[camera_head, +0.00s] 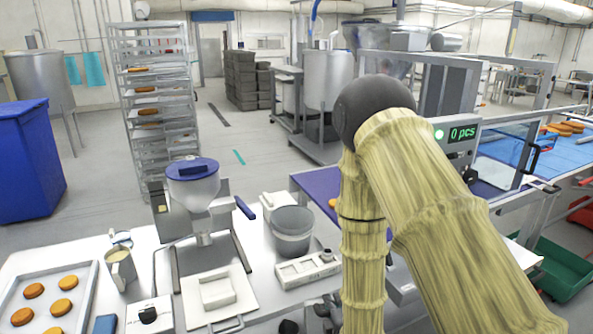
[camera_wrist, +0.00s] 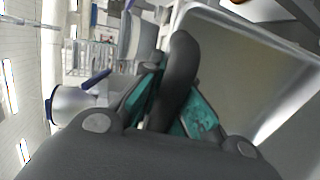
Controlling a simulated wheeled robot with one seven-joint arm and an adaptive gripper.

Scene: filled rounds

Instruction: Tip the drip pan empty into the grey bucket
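The grey bucket (camera_head: 292,232) stands upright on the white table, right of the hopper machine. A pale flat tray with a loop handle (camera_head: 218,296) lies below the hopper; it looks like the drip pan. In the wrist view a large pale pan-like surface with a raised rim (camera_wrist: 255,75) fills the right side; I cannot tell whether it is the same tray. My gripper (camera_wrist: 170,85) shows there with teal pads and a dark curved piece between them. Whether that piece is a finger or a held handle is unclear. In the head view my gripper is mostly hidden or out of frame.
The hopper machine (camera_head: 195,190) with its blue lever stands left of the bucket. A white slotted box (camera_head: 308,269) sits in front of the bucket. A jug (camera_head: 121,268) and a tray of round cakes (camera_head: 48,300) are at left. A counting machine (camera_head: 455,135) stands at right.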

